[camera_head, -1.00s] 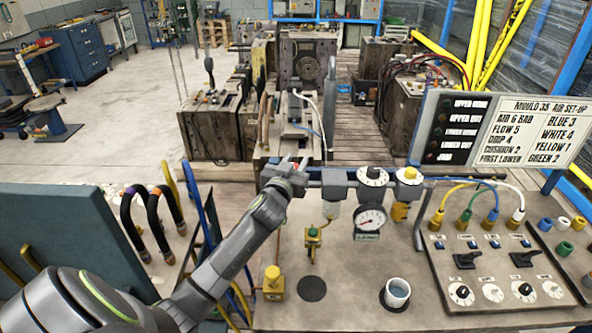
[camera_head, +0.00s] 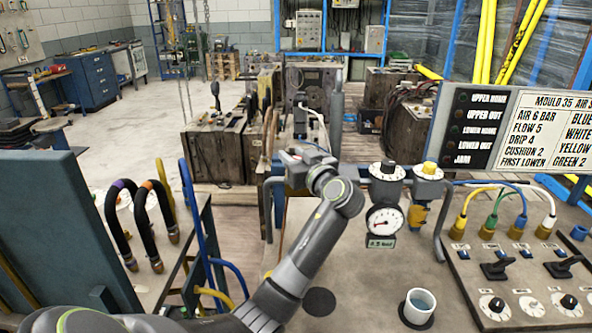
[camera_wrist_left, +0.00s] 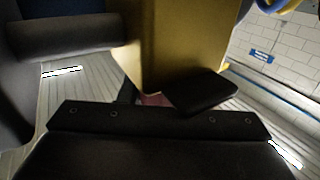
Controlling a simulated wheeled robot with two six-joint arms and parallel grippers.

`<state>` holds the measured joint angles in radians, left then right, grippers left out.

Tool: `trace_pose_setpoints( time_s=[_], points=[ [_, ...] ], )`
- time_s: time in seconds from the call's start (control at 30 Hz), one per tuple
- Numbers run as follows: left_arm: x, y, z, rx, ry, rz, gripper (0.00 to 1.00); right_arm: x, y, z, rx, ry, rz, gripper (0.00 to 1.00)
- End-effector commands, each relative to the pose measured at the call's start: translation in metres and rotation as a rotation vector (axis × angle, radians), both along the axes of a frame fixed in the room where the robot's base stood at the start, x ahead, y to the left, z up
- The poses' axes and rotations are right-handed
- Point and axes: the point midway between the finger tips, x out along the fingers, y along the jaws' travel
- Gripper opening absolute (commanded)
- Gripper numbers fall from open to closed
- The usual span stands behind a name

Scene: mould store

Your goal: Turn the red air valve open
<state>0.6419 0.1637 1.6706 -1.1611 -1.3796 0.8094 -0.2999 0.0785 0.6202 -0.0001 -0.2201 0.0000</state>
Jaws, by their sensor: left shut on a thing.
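My left gripper (camera_head: 298,163) is at the left end of the air pipe assembly, with its arm reaching up from the bottom. In the head view its fingers and the red air valve are hidden behind the wrist. In the left wrist view a dark finger (camera_wrist_left: 203,92) lies against a small strip of red (camera_wrist_left: 153,100), which looks like the valve's handle. The gripper is shut on it. A brass-yellow body (camera_wrist_left: 180,45) fills the space just beyond. How far the handle is turned cannot be seen. My right gripper is not in view.
To the right are a pressure gauge (camera_head: 385,220), a black-and-white knob (camera_head: 386,170) and a yellow-topped unit (camera_head: 429,172). A white cup (camera_head: 418,307) stands on the bench. A switch panel (camera_head: 520,278) with coloured hoses is at right. Blue hoses (camera_head: 190,195) stand left of my arm.

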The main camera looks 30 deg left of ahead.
Motion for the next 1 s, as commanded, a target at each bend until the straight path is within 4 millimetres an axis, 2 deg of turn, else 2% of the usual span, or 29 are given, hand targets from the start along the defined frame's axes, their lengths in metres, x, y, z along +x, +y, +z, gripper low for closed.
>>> trace_pose_setpoints(
  time_s=[0.03,0.3,0.87,0.9,1.0],
  points=[
    [0.000,0.000,-0.004,0.002,-0.001,0.028,0.08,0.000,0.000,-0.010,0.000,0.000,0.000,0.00],
    [-0.002,0.001,-0.001,0.002,0.000,0.135,0.08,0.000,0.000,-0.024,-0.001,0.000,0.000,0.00],
    [-0.003,0.002,0.000,0.002,0.002,0.166,0.08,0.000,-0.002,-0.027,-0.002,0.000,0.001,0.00],
    [-0.003,0.002,0.000,0.002,0.002,0.166,0.32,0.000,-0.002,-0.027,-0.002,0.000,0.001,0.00],
    [-0.003,0.002,0.000,0.002,0.002,0.166,0.46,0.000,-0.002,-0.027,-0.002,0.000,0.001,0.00]
  ],
)
